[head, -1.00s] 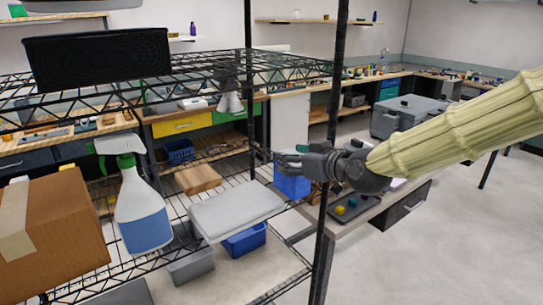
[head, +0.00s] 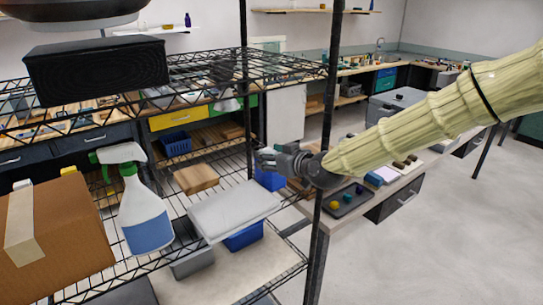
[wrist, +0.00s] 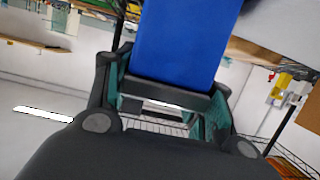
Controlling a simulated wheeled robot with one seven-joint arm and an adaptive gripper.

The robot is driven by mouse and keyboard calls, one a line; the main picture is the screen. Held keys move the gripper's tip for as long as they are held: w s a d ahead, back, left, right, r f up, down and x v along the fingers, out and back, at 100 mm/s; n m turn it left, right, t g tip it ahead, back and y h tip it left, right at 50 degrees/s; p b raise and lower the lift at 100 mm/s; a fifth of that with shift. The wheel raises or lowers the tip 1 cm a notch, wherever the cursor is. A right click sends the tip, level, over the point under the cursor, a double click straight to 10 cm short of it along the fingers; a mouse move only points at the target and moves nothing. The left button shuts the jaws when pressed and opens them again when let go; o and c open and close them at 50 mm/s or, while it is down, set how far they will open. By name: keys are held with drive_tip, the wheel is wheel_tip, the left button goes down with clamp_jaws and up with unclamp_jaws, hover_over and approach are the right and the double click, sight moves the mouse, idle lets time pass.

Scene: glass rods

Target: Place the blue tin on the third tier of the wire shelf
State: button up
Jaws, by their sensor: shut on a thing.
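My gripper (head: 268,162) is at the right end of the wire shelf (head: 150,262), near its front right black post. It is shut on the blue tin (head: 270,180), which hangs just below the fingers in the head view. The tin is partly hidden there by my gripper and the shelf's things. In the wrist view the blue tin (wrist: 188,40) fills the upper middle, between the fingers of my gripper (wrist: 165,97). The tier with the spray bottle lies below and to the left of the tin in the head view.
On that tier stand a cardboard box (head: 55,245), a spray bottle (head: 142,212) and a pale flat box (head: 233,207). A black box (head: 97,70) sits on the tier above. A black post (head: 328,130) rises close to my arm. Bare wire shows behind the pale box.

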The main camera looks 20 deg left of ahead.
drive_tip(key=shift+f, duration=0.3)
drive_tip(key=shift+f, duration=0.1)
drive_tip(key=o, duration=1.4)
drive_tip(key=shift+s+d, duration=0.15)
drive_tip(key=shift+d, duration=0.1)
drive_tip(key=b+v, duration=0.3)
drive_tip(key=v, duration=0.8)
drive_tip(key=shift+s+d+r+b, duration=0.15)
drive_tip(key=shift+s+r+b, duration=0.05)
drive_tip(key=shift+r+b, duration=0.15)
